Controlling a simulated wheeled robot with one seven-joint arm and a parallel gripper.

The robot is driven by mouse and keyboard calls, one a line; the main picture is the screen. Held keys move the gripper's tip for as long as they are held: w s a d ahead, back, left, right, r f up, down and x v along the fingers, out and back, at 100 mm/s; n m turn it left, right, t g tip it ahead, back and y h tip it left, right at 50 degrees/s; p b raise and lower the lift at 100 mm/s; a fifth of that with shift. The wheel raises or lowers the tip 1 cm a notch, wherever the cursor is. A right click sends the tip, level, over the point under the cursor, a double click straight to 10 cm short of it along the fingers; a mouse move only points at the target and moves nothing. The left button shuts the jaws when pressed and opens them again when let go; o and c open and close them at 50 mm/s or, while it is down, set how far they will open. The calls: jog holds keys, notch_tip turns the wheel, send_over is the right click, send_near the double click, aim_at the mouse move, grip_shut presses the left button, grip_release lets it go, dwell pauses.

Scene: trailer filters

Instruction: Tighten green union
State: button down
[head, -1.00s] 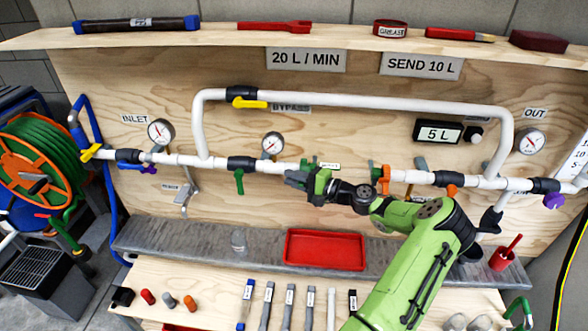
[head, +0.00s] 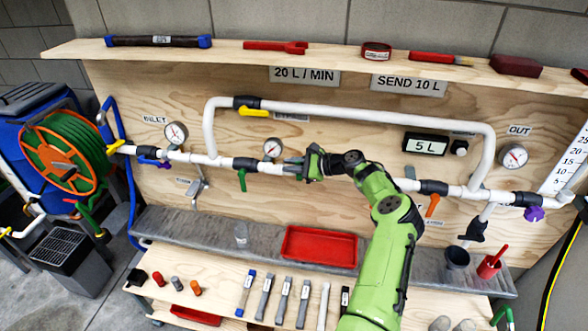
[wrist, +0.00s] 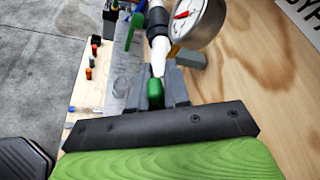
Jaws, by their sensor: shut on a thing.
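The green union (wrist: 155,93) is on the white pipe, between the dark finger pads of my gripper (wrist: 160,88) in the wrist view. My gripper is shut on it. In the head view my gripper (head: 297,164) is at the middle of the lower pipe line, just right of the second gauge (head: 272,149). My gripper and wrist hide most of the union there. The union's threads and any gap at its joint cannot be made out.
A black valve (head: 245,164) with a green handle (head: 242,181) is left of my gripper. The white bypass pipe (head: 370,115) runs above. A red tray (head: 319,263) lies on the grey ledge below. Tools (head: 283,300) lie in front. My arm hides part of the lower pipe.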

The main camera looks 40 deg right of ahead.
jog(key=shift+w+d+r+m, duration=0.1)
jog(key=shift+d+r+m, duration=0.1)
jog(key=shift+m, duration=0.1)
dwell(0.4)
jog(key=c, duration=1.2)
grip_release()
jog(key=shift+f, duration=0.1)
jog(key=v, duration=0.8)
jog(key=b+v, duration=0.1)
jog(key=v, duration=0.6)
jog(key=shift+d+r+b, duration=0.25)
jog(key=shift+d+b, duration=0.05)
jog(key=shift+d, duration=0.1)
